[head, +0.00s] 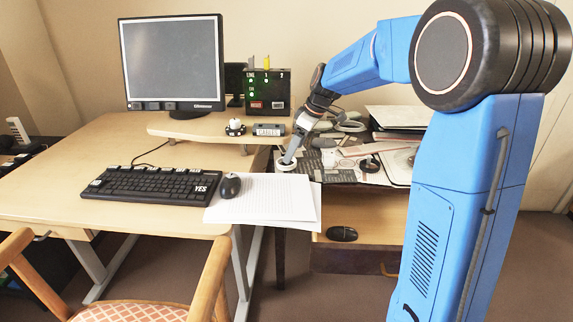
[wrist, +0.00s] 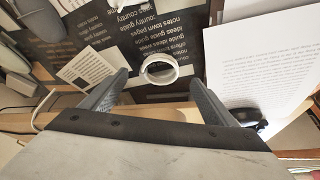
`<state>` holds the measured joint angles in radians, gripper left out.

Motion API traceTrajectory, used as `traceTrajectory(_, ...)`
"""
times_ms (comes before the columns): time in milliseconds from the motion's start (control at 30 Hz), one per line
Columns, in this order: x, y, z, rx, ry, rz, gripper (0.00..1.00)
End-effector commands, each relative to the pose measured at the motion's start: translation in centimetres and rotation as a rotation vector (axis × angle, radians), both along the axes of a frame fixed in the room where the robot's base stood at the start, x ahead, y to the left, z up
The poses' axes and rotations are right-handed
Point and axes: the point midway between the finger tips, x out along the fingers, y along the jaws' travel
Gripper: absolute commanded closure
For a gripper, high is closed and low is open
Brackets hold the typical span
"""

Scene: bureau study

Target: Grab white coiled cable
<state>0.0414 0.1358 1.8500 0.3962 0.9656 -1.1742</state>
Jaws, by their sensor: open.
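A small white ring, which looks like the white coiled cable (wrist: 175,71), lies on a dark sheet printed with white words. In the wrist view it sits between and just beyond the fingertips of my gripper (wrist: 160,82). My gripper is open, with clear gaps to the ring on both sides, and nothing is held. In the head view the white ring (head: 286,167) shows right below my gripper (head: 291,157), at the front of the cluttered side surface. How much height separates them is hard to tell.
White printed paper (wrist: 262,70) lies to the right in the wrist view. A computer mouse (head: 230,186) and keyboard (head: 150,184) are on the desk to the left. Grey looped cables (head: 348,126) and papers lie behind. A dark mouse (head: 341,234) lies lower down.

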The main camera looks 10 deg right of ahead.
Motion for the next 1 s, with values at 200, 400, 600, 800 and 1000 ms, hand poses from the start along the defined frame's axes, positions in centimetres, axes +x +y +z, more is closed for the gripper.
traceTrajectory(200,0.3,0.5,-2.1,0.000,0.004,0.000,0.19)
traceTrajectory(400,0.8,1.3,-4.4,0.000,0.002,0.001,0.19)
traceTrajectory(600,1.0,1.4,-4.8,0.001,0.001,0.000,0.19)
traceTrajectory(800,1.0,1.4,-4.8,0.001,0.001,0.000,0.50)
traceTrajectory(1000,1.0,1.4,-4.7,0.001,0.001,0.000,0.64)
